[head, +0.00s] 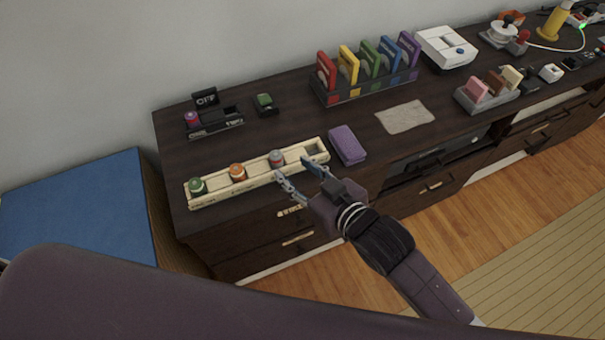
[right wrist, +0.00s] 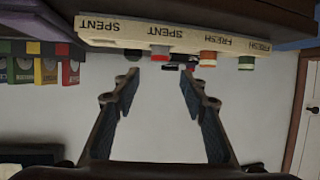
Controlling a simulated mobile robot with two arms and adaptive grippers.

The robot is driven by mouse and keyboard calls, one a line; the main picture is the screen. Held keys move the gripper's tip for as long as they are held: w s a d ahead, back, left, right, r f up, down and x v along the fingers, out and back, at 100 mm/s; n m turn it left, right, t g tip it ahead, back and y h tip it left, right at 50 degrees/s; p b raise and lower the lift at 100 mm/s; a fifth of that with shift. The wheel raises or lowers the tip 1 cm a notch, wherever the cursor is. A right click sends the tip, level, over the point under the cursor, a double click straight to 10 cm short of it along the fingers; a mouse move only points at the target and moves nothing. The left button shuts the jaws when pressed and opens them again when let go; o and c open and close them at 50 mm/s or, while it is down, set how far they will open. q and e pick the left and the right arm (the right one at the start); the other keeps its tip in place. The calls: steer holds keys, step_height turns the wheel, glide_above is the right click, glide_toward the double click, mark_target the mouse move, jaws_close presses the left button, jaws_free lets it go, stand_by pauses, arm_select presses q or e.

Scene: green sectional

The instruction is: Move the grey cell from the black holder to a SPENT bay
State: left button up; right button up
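The grey cell (head: 276,159) stands upright in the cream tray (head: 215,199), third from the left in the head view. In the right wrist view the grey cell (right wrist: 160,51) lines up with a SPENT label. The tray's rightmost bay, also marked SPENT, looks empty. An orange cell (head: 237,173) and a green cell (head: 198,187) stand in the FRESH bays. The black holder (head: 216,128) has a magenta cell (head: 191,118) at its left end. My right gripper (head: 294,170) is open and empty, close to the tray's front right, apart from the grey cell. My left gripper is out of view.
A purple block (head: 347,145) lies just right of the tray. A small green-topped item (head: 265,105), a rack of coloured cards (head: 365,87) and a beige cloth (head: 405,117) are farther back. The dark cabinet top (head: 268,135) between tray and holder is clear.

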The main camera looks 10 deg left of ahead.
steer(key=shift+v, duration=1.2)
steer(key=s+d+f+m+g+h, duration=0.1)
steer(key=s+d+f+m+h, duration=0.2)
steer(key=d, duration=0.4)
steer(key=s+d+f+m+g+h, duration=0.1)
steer(key=d+f+h, duration=0.25)
steer(key=d, duration=0.45)
steer(key=s+d+f+m+g+h, duration=0.1)
steer(key=s+d+f+m+g, duration=0.15)
steer(key=s+d, duration=0.35)
steer(key=s+d+f+m+g+h, duration=0.1)
steer(key=s+d+f+g+h, duration=0.1)
steer(key=s+d+f, duration=0.35)
step_height(320, 180, down, 25)
steer(key=s+d, duration=0.1)
steer(key=s, duration=0.2)
steer(key=s+d+f+g, duration=0.2)
steer(key=s+d+f, duration=0.1)
steer(key=s+f, duration=1.2)
steer(key=shift+s+n, duration=0.45)
steer(key=shift+s, duration=0.3)
